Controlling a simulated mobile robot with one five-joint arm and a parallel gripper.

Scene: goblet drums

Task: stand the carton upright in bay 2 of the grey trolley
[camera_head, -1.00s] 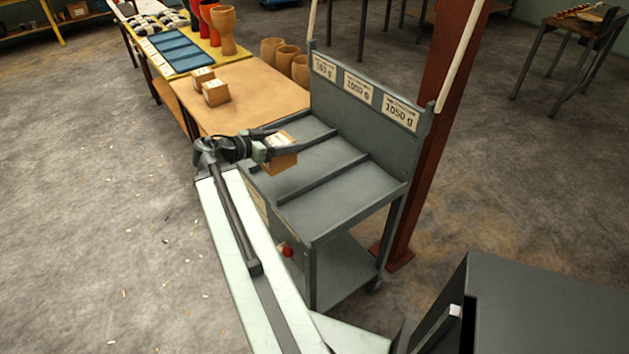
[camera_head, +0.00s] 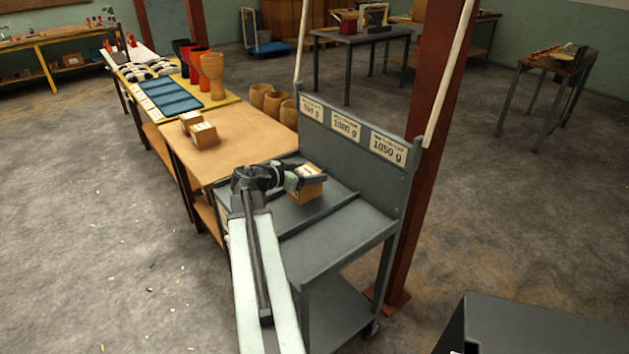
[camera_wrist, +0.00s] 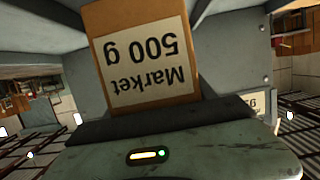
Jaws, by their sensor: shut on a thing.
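My gripper (camera_head: 308,178) is shut on a small brown carton (camera_head: 305,193) over the grey trolley (camera_head: 367,218). The carton appears above the middle of the trolley's three bays, towards the labelled back panel. I cannot tell whether its base touches the shelf. In the wrist view the carton (camera_wrist: 102,28) fills the upper middle, and its white label reads "Market 500 g" upside down, slightly tilted in the picture. My arm and gripper hide part of the left bay and the near end of the middle one.
Two similar cartons (camera_head: 204,135) stand on the brown table (camera_head: 240,133) left of the trolley. A dark red post (camera_head: 428,150) rises just behind the trolley's right side. The trolley's right bay is empty.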

